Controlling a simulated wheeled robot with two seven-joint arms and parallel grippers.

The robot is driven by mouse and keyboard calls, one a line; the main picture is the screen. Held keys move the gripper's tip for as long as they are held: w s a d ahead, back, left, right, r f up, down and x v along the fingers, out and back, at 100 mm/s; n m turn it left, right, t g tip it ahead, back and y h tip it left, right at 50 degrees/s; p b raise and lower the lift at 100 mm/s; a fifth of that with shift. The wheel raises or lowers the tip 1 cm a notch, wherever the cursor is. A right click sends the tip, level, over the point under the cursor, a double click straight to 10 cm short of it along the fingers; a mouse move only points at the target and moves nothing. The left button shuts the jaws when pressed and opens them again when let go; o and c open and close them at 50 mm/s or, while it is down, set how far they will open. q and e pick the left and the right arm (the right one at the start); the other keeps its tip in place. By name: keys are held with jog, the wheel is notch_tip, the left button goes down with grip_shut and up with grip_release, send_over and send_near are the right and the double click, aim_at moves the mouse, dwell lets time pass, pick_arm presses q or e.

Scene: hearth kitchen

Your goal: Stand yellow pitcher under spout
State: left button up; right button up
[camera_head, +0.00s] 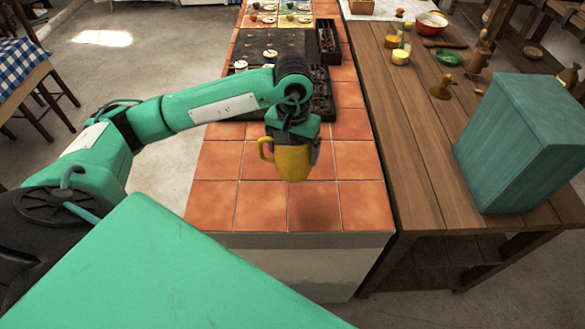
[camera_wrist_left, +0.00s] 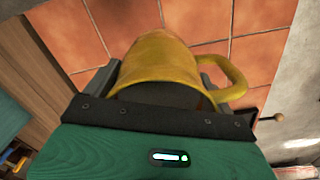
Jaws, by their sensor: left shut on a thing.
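The yellow pitcher (camera_head: 292,161) is in my left gripper (camera_head: 292,140), above the near part of the terracotta-tiled counter (camera_head: 220,160). The gripper is shut on its upper part from above, and the pitcher looks upright. Its handle points left in the head view. A shadow on the tiles below suggests it is held off the counter. In the left wrist view the pitcher (camera_wrist_left: 160,60) sits between the fingers, with its handle to the right. I cannot make out a spout in either view. My right gripper is not in view.
A dark stove top (camera_head: 265,45) with a dark rack lies farther back on the counter. A wooden table (camera_head: 410,130) adjoins on the right, with a large teal box (camera_head: 525,140), a red bowl (camera_head: 431,23) and yellow cups (camera_head: 400,57). The near tiles around the pitcher are clear.

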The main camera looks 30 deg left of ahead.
pick_arm(q)
notch_tip(320, 180, down, 5)
jog(key=shift+r+p, duration=0.2)
jog(key=shift+p, duration=0.1)
notch_tip(320, 180, down, 4)
jog(key=shift+p, duration=0.4)
jog(key=shift+f, duration=0.25)
jog(key=o, duration=0.7)
jog(key=shift+o, duration=1.2)
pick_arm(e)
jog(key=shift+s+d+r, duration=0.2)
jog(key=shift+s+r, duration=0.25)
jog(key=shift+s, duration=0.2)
pick_arm(q)
jog(key=shift+r, duration=0.1)
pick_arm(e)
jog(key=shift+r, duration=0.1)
